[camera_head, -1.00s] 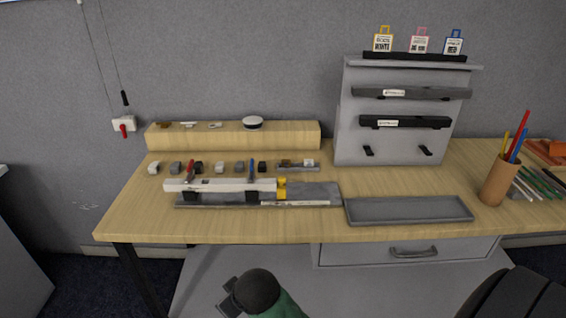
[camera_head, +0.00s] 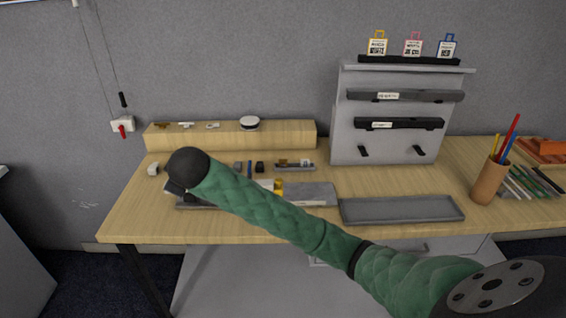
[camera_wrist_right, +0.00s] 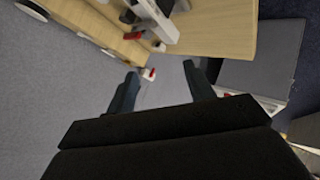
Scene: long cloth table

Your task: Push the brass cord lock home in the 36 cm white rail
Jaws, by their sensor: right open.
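The white rail lies on a grey fixture (camera_head: 310,192) with a yellow block (camera_head: 278,187) at its right end. Only a short white piece of the rail (camera_head: 265,183) shows; my right arm hides the rest. A pale bar that looks like the rail's left end (camera_wrist_right: 158,18) shows at the top of the right wrist view. My right gripper (camera_wrist_right: 161,86) is open and empty, with its fingers beyond the table's left end. I cannot pick out the brass cord lock for sure. My left gripper is out of view.
A wooden ledge (camera_head: 285,137) carries small parts and a white round piece (camera_head: 249,123). A small tray (camera_head: 306,167) holds little parts. An empty grey tray (camera_head: 400,210) lies right of the fixture.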

